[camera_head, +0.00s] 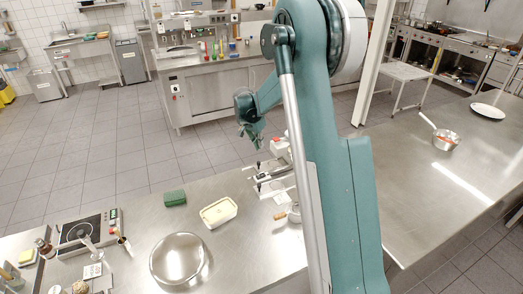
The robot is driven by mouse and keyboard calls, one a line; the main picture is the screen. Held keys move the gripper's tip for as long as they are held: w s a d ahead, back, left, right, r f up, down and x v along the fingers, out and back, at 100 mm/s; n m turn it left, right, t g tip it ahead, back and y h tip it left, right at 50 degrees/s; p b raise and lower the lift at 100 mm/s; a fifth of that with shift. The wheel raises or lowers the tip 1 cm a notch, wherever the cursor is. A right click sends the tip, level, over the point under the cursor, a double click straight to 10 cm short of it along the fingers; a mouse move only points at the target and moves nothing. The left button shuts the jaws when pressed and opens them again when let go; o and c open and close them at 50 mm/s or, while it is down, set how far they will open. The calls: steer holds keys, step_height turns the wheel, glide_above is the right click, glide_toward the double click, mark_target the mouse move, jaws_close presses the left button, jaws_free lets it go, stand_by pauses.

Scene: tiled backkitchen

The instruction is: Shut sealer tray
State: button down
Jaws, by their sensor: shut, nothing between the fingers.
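What looks like the sealer (266,178), a small white and dark device, stands on the steel counter beside my arm. My arm hides its right part, and I cannot tell how far its tray is out. My gripper (253,141) is small in view, shut and empty. It appears above and slightly left of the sealer in the picture, apart from it.
A white container (219,212), a green block (175,198) and a metal bowl (178,260) stand on the counter left of the sealer. A hotplate (85,230) is further left. A pan (445,140) and a white plate (488,112) stand on the right counter.

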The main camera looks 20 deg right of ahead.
glide_above(263, 166)
steer(key=shift+d+f+p, duration=0.1)
steer(key=shift+f+p, duration=0.2)
steer(key=shift+f, duration=4.3)
steer(key=shift+a+b, duration=1.25)
steer(key=shift+a, duration=2.5)
steer(key=p+v, duration=0.2)
steer(key=v, duration=0.8)
steer(key=shift+d, duration=0.35)
steer(key=shift+s+r, duration=0.1)
